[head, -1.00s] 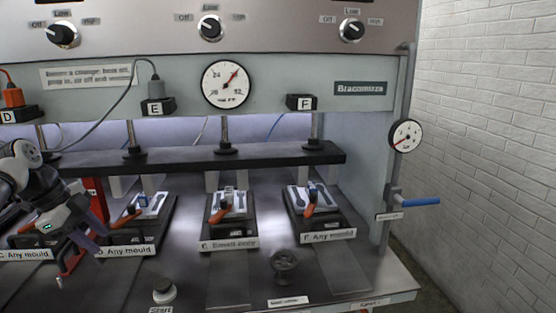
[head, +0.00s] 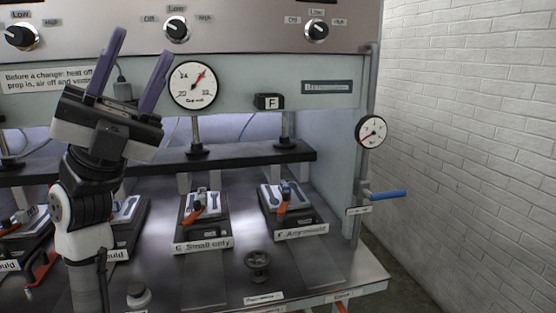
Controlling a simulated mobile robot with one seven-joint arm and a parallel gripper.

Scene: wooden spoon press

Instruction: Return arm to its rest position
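My gripper (head: 136,75) is raised upright at the left of the head view, with its two purple fingers pointing up and spread wide apart. Nothing is between them. It stands in front of the press panel, left of the upper dial gauge, and touches nothing that I can see. My arm runs down from it to the bottom edge of the picture and hides part of the left stations.
The press table (head: 330,265) carries mould stations, among them "Small only" (head: 202,243) and "Any mould" (head: 301,232). A blue-handled valve (head: 388,195) and a gauge (head: 371,131) are on the right post. A dark knob (head: 257,266) stands at the front. A brick wall (head: 470,130) is at right.

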